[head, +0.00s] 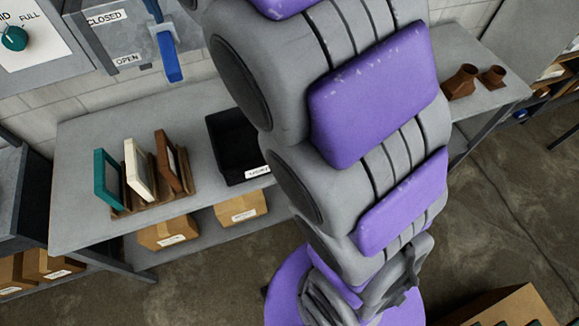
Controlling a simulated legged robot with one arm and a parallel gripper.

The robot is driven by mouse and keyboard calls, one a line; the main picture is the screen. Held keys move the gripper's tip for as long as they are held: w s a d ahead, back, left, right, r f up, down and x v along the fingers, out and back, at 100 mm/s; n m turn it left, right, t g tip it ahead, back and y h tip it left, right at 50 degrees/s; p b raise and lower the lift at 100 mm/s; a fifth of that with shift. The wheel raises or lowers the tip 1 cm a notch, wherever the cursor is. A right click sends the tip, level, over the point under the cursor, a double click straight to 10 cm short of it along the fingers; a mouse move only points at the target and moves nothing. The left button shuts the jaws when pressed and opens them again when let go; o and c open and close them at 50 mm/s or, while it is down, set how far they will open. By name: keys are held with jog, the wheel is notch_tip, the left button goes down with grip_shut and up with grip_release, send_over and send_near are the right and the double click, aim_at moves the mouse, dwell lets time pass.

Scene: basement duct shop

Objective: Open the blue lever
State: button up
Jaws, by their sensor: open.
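The blue lever (168,55) is at the upper left of the head view, on a grey metal duct box (122,38) on the wall. An OPEN label (128,60) is lower, left of the handle. My gripper (368,298) is at the bottom centre, partly hidden by my own arm. It is far from the lever, looks empty, and is open.
A grey bench (85,215) below the lever holds a rack with teal, cream and brown frames (140,172) and a black bin (232,145). Cardboard boxes (240,208) sit underneath. A teal knob (14,38) is at far left. Brown pipe fittings (462,80) stand on the right bench.

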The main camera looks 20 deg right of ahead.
jog(key=s+d+f+g+b, duration=0.1)
jog(key=s+d+f+b, duration=0.2)
jog(key=s+f, duration=0.3)
jog(key=s+d+f+g+b, duration=0.1)
jog(key=s+d+f+b, duration=0.3)
jog(key=f, duration=1)
jog(key=s+d+f+g+b, duration=0.1)
jog(key=s+d+f+b, duration=0.2)
jog(key=s+f, duration=0.6)
jog(key=shift+s+d+f+g+b, duration=0.35)
jog(key=shift+f+b, duration=0.4)
jog(key=shift+b, duration=0.35)
jog(key=s+f+g+b, duration=0.1)
jog(key=s+f+b, duration=0.4)
jog(key=s+f, duration=0.6)
notch_tip(320, 180, down, 2)
jog(key=shift+d+f+y, duration=0.1)
jog(key=shift+d+y, duration=0.2)
jog(key=shift+d, duration=0.1)
jog(key=shift+g, duration=0.25)
